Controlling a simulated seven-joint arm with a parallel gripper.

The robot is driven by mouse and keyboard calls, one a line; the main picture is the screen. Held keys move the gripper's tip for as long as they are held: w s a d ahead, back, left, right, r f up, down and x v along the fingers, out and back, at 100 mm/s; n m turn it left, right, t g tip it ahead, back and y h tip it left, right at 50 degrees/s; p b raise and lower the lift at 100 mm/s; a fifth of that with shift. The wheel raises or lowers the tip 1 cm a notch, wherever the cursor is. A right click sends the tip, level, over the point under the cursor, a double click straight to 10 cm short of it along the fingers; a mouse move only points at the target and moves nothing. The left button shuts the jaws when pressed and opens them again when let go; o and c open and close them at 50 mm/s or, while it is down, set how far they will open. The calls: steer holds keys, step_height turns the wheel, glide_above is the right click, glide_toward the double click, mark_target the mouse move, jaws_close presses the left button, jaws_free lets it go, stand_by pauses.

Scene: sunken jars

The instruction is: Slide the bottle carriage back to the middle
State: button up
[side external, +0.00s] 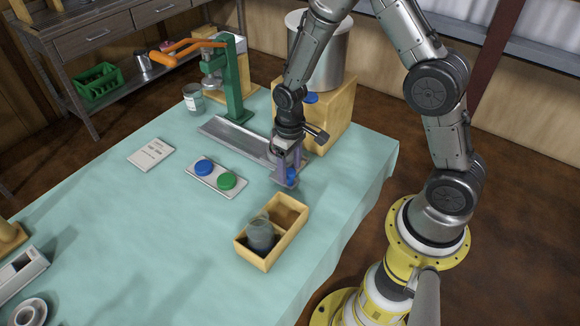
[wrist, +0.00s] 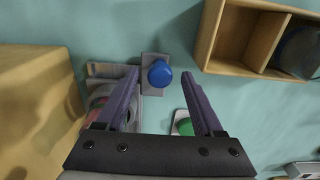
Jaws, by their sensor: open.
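The bottle carriage shows as a small grey plate (wrist: 152,88) with a blue knob (wrist: 159,73) in the wrist view. It is at the near right end of the metal track (side external: 232,138) in the side view, where my gripper largely hides it. My gripper (side external: 286,174) is open, pointing down over the blue knob (side external: 291,174). In the wrist view the knob lies between the purple fingertips (wrist: 161,73), with gaps on both sides. I cannot tell how far down the fingers reach. Something round and reddish beside the plate is mostly hidden by the left finger.
A wooden two-compartment box (side external: 272,252) holds a dark jar (side external: 260,233). A plate with blue (side external: 204,166) and green (side external: 226,180) discs lies left of my gripper. A wooden block (side external: 335,112) with a steel pot (side external: 325,60) and a green press (side external: 236,85) stand behind.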

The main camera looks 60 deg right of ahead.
steer(key=shift+f, duration=0.1)
jaws_close()
stand_by(0.3)
stand_by(1.1)
